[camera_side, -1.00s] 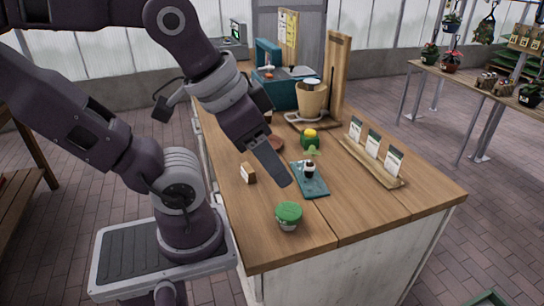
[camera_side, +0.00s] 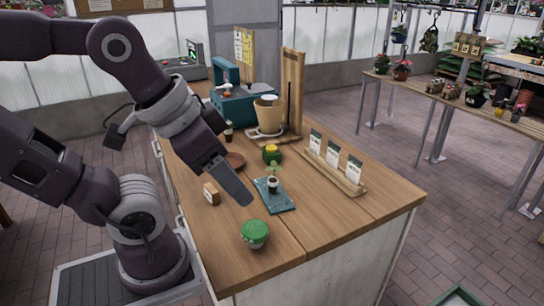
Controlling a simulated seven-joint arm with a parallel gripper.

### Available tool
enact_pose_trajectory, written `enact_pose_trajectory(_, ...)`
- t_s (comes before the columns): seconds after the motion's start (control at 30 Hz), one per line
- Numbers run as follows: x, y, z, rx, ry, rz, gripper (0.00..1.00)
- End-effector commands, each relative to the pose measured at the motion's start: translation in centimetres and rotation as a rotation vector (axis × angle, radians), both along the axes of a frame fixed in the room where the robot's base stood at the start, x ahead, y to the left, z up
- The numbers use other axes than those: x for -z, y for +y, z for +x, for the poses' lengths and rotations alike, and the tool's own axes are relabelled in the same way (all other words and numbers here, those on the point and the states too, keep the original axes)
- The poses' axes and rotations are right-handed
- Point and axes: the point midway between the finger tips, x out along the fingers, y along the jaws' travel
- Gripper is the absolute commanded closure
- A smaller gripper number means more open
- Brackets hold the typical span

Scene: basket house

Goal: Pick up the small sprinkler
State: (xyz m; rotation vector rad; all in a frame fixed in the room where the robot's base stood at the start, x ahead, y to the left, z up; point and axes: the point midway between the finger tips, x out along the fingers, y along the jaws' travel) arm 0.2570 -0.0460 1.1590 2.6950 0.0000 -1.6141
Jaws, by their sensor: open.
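My gripper (camera_side: 237,192) hangs over the wooden table, seen edge-on, just left of a teal mat (camera_side: 284,205). It is open, and I see nothing held in it. A small black-and-white item (camera_side: 272,185) stands on the mat. A small green item with a yellow top (camera_side: 271,154) stands behind the mat. I cannot tell for sure which of these small items is the sprinkler. The gripper is apart from both in the picture.
A green-lidded jar (camera_side: 255,234) stands at the table's near end. A small brown block (camera_side: 211,193) sits left of my gripper. A wooden rack with white cards (camera_side: 333,165) stands right. A beige pot (camera_side: 267,115) and teal box (camera_side: 233,106) stand behind. The table's right front is clear.

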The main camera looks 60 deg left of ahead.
Motion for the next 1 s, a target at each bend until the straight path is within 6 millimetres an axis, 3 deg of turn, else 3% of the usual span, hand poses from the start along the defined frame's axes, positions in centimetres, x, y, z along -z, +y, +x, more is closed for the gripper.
enact_pose_trajectory(0.2,0.0,0.0,0.0,0.0,0.0,0.0,0.5)
enact_pose_trajectory(0.33,0.0,0.0,0.0,0.0,0.0,0.0,0.27)
enact_pose_trajectory(0.67,0.0,0.6,0.5,0.011,0.02,0.028,0.27)
enact_pose_trajectory(0.77,0.5,3.2,2.8,0.064,0.11,0.148,0.27)
enact_pose_trajectory(0.87,1.9,7.9,6.7,0.173,0.263,0.35,0.27)
enact_pose_trajectory(1.0,5.2,15.5,12.6,0.388,0.519,0.658,0.27)
